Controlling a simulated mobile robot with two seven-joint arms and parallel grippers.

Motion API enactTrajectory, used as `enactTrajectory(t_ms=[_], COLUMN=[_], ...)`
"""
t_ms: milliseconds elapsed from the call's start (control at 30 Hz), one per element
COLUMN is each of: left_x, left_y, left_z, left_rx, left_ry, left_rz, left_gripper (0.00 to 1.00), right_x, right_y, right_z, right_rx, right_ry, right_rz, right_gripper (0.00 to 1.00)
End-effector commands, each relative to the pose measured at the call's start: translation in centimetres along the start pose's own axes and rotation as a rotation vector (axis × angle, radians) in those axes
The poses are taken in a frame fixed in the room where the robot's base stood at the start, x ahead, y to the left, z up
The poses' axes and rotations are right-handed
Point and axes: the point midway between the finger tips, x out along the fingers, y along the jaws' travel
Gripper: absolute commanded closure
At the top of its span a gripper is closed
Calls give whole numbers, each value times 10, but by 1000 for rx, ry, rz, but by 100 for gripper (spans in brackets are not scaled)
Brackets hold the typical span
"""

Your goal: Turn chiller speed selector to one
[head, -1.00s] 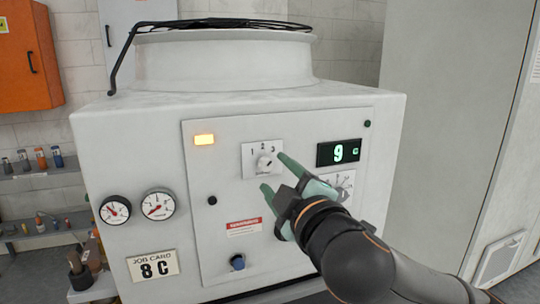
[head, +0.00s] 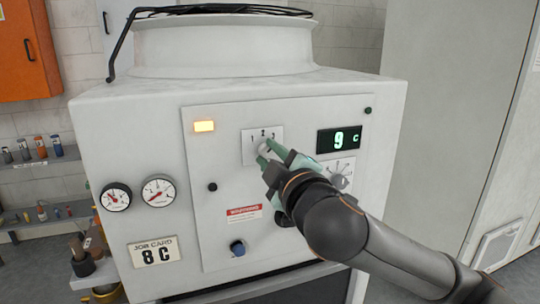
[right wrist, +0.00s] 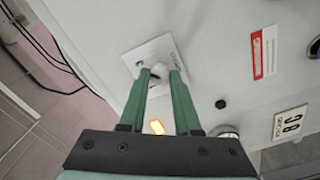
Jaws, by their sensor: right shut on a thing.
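The chiller speed selector is a white plate (head: 249,147) marked 1, 2 and 3 on the front panel of the white chiller. Its pale knob (right wrist: 158,70) shows in the right wrist view between my two green fingers. My right gripper (head: 266,153) is shut on the knob, one finger on each side. In the head view the fingers and wrist hide most of the knob, and I cannot tell which number it points to. My left gripper is not in view.
An amber lamp (head: 204,126) is lit. A second dial (head: 340,171) sits right of the selector, close to my right arm.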

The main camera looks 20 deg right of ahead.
Motion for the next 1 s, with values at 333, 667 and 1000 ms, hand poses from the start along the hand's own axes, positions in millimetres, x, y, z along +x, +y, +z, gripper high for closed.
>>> enactTrajectory(t_ms=[333, 667, 1000], left_x=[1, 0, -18], left_y=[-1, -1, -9], left_z=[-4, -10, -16], left_rx=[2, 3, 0], left_ry=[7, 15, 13], left_rz=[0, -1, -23], left_gripper=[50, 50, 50], right_x=[0, 0, 0], right_y=[0, 1, 3], right_z=[0, -1, -2], right_rx=[0, -24, -219], right_ry=[0, 0, 0], right_rz=[0, -1, -2], right_gripper=[100, 100, 100])
